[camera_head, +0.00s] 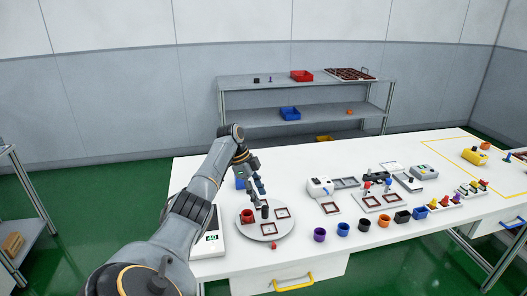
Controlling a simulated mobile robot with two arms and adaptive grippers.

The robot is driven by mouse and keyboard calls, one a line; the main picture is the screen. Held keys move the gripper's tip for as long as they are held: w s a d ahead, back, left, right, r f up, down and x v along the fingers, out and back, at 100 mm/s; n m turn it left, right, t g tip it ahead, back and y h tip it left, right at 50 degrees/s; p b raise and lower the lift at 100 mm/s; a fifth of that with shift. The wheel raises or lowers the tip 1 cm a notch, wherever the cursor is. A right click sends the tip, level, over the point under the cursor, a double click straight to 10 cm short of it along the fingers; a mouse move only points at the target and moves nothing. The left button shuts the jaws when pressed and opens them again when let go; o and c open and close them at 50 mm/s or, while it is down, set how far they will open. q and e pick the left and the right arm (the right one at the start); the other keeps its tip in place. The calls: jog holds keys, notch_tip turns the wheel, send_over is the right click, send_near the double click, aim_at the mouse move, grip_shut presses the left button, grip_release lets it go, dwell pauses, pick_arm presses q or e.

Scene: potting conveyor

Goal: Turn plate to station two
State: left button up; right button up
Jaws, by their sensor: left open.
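The round grey plate (267,233) lies on the white table near its left end. It carries several dark red square frames, one of them at the right of the plate (282,213), and a red pot-like piece (247,216) at its left. A black upright knob (265,211) stands near its middle. My left gripper (261,195) is open just above and behind the knob; whether it touches the knob cannot be told. My right gripper is not in view.
A scale (210,238) stands left of the plate, partly behind my left arm. A small red object (274,246) lies in front of it. Several coloured cups, among them a purple one (319,235), line the front edge. A white device (319,187) stands at the right.

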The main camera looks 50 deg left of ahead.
pick_arm(q)
jog(key=v, duration=0.5)
jog(key=shift+a+r, duration=0.1)
jog(key=shift+r, duration=0.1)
dwell(0.4)
